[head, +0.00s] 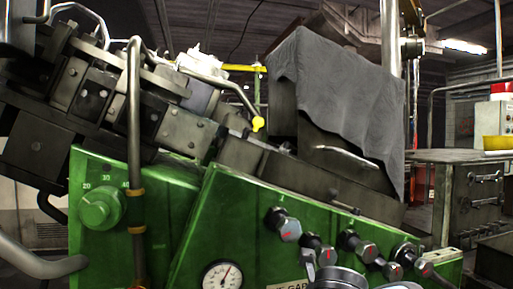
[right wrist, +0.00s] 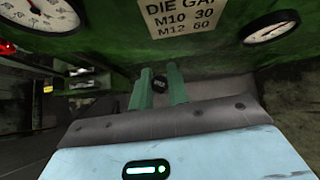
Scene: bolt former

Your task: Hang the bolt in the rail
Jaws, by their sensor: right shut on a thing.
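In the head view, a dark sloping bar (head: 315,183), which may be the rail, runs down to the right along the top of the green machine (head: 225,215). I cannot make out a slot in it. The bolt cannot be made out in the head view. My left gripper is not in view.
Several knobs (head: 320,250) stick out of the sloping green panel, beside a round gauge (head: 222,275). A larger green knob (head: 100,208) and a vertical pipe (head: 134,120) stand at the left. A grey cloth (head: 345,100) drapes the machine's upper part. A dark cabinet (head: 470,185) stands right.

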